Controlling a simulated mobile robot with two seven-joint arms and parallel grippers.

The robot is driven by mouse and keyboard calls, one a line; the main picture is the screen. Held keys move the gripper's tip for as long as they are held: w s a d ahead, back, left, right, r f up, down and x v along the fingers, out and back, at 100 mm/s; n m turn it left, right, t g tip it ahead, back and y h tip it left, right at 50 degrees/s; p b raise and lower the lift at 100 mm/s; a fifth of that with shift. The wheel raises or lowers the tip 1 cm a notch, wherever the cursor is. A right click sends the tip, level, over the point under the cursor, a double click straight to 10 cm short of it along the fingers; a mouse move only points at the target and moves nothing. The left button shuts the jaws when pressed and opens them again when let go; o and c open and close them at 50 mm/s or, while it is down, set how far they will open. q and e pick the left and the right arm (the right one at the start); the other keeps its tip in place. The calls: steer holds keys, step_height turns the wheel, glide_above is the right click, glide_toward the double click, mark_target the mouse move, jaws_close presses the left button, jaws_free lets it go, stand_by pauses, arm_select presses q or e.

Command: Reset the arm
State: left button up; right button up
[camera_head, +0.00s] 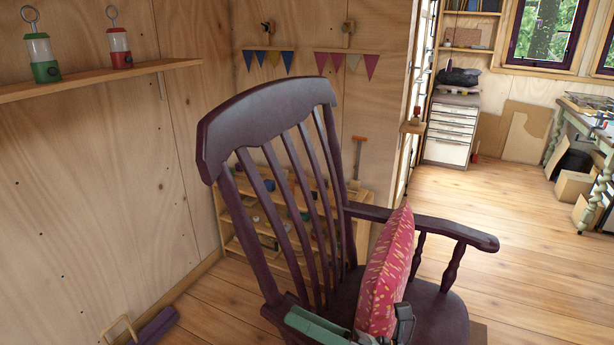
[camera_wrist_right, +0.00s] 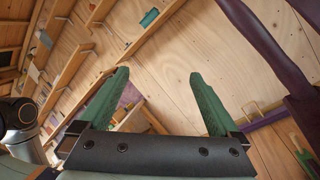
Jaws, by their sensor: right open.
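My right gripper (camera_head: 340,330) shows in part at the bottom edge of the head view, over the chair seat and beside the pink cushion. In the right wrist view its two green fingers (camera_wrist_right: 158,95) are spread apart with nothing between them. A dark purple wooden chair (camera_head: 268,120) stands in front of me, and part of it shows at the right of the right wrist view (camera_wrist_right: 262,42). A pink patterned cushion (camera_head: 385,275) stands upright on the seat. My left gripper is in neither view.
A wall shelf (camera_head: 110,80) holds a green lantern (camera_head: 41,55) and a red lantern (camera_head: 119,48). A low shelf (camera_head: 235,225) with small items stands behind the chair. A workbench (camera_head: 575,120) is at the far right. Open floor (camera_head: 525,230) lies right of the chair.

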steer(key=s+d+f+m+t+h+p, duration=0.1)
steer(key=d+f+m+t+h, duration=0.45)
steer(key=m, duration=0.75)
steer(key=d+f+m+t+h+p, duration=0.1)
steer(key=d+f+m+t+h, duration=0.2)
steer(key=d+f+m+h, duration=0.75)
steer(key=s+f+m+g+h, duration=0.1)
steer(key=s+f+m+g, duration=0.5)
steer(key=s+f+m, duration=0.4)
steer(key=s+d+m, duration=0.1)
steer(key=s+m, duration=0.2)
steer(key=m, duration=0.1)
steer(key=shift+s+f+h+p, duration=0.15)
steer(key=shift+s+h+p, duration=0.1)
steer(key=shift+h+p, duration=0.1)
